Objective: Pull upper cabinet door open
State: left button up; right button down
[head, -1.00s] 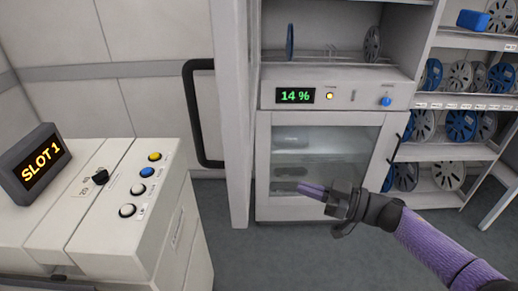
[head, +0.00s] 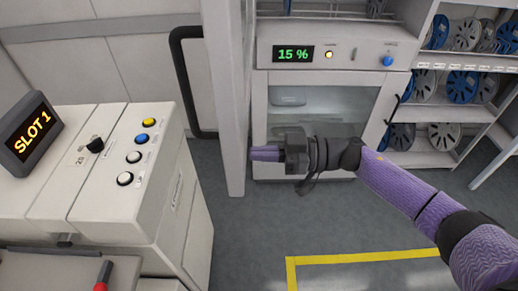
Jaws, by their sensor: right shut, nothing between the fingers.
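The cabinet stands at centre, with its upper bay partly cut off by the top edge; the bay shows an open front and reels inside. A tall pale door-like panel (head: 226,100) stands nearly edge-on at the bay's left, with a black bar handle (head: 177,90) along its left side. I cannot tell how it is hinged. Below, a glass door (head: 355,105) with a black handle (head: 391,124) looks closed. My right gripper (head: 256,154) is shut and empty, pointing left in front of the glass door's lower part, near the panel. My left gripper is out of view.
A control strip (head: 345,54) reads 15 %. A white console (head: 105,185) with buttons and a SLOT 1 display (head: 30,135) fills the left. Reel shelves (head: 440,158) stand right. Grey floor (head: 250,225) with a yellow line (head: 370,258) is clear in front.

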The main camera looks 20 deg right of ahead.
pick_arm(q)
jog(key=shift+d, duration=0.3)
pick_arm(e)
jog(key=shift+w+a, duration=0.1)
jog(key=shift+a, duration=0.25)
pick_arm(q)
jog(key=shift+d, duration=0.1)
